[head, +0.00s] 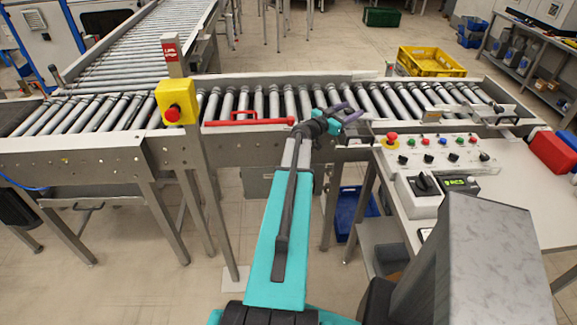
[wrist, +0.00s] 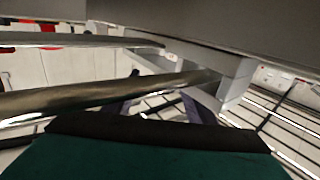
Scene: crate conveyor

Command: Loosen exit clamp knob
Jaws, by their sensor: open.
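My gripper (head: 349,111) is over the near side of the roller conveyor (head: 235,79), with its two purple fingers apart. In the wrist view the fingers of my gripper (wrist: 156,103) are also spread, with a metal bar and a grey block close in front of them. I see nothing held. A small dark knob (head: 497,107) shows on the metal bracket at the right end of the conveyor; I cannot tell for certain that it is the exit clamp knob. My gripper is well to the left of it. No knob can be made out in the wrist view.
A control panel (head: 437,143) with buttons stands right of my arm. A red bar handle (head: 250,121) lies along the conveyor, left of my gripper. A yellow emergency-stop box (head: 176,92) stands on a post further left. A yellow crate (head: 430,61) is behind the conveyor.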

